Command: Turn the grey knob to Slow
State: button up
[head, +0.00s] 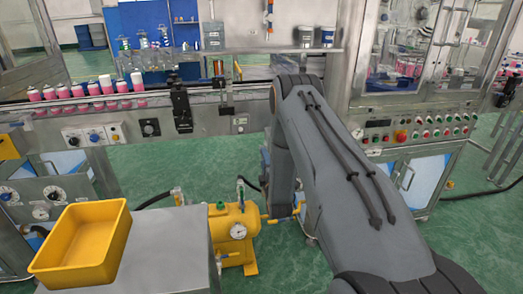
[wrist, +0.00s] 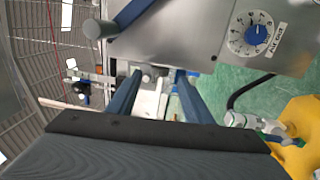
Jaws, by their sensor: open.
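In the wrist view my gripper (wrist: 158,74) is open, its two blue fingers apart and pointing at a metal machine front. A small grey fitting (wrist: 147,76) shows between the fingertips; I cannot tell whether it is the grey knob or how far off it is. No Slow mark is readable. A white dial with a blue centre (wrist: 252,34) sits on the steel panel (wrist: 190,30) to the right, with a label beside it. In the head view my arm hides the gripper. Several small knobs sit on the left control box (head: 93,136), too small to identify.
In the head view a yellow tank (head: 236,226) stands on the green floor. A yellow bin (head: 85,235) sits on a steel cabinet (head: 170,250). Pink bottles (head: 92,89) line the conveyor.

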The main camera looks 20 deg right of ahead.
jog(key=p+x, duration=0.1)
jog(key=x, duration=0.6)
jog(key=shift+w+r, duration=0.1)
jog(key=shift+w, duration=0.05)
jog(key=c, duration=1.1)
jog(key=shift+o, duration=0.2)
